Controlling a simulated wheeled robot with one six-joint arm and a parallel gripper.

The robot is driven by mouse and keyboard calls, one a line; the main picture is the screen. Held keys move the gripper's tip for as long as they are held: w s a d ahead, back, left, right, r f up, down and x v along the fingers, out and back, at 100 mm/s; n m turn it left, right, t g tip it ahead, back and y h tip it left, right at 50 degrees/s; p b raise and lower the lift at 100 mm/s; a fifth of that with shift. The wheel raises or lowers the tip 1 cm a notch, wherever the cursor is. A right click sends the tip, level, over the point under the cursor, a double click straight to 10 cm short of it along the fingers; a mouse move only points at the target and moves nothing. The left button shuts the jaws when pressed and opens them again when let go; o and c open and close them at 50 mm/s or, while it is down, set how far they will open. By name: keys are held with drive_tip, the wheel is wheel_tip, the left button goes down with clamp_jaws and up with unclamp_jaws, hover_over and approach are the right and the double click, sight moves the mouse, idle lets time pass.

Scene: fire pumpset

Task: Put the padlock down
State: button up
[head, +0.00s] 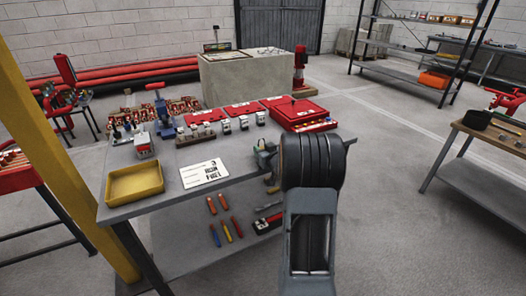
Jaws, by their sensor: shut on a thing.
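My gripper (266,158) is over the right front part of the grey table (160,200), partly hidden behind my own dark arm. It is shut on the padlock. A small brass-coloured piece (271,182), which looks like the padlock, shows just below the gripper near the table's front edge. It is too small and too covered to tell its shackle or whether it touches the table.
A yellow tray (134,183) and a white printed card (204,174) lie on the table's front left. Red cases (298,112) and several small parts line the back. Tools lie on the lower shelf. Bare tabletop shows between card and gripper. A yellow post (62,130) stands left.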

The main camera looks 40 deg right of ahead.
drive_tip(key=shift+f, duration=0.1)
drive_tip(key=o, duration=1)
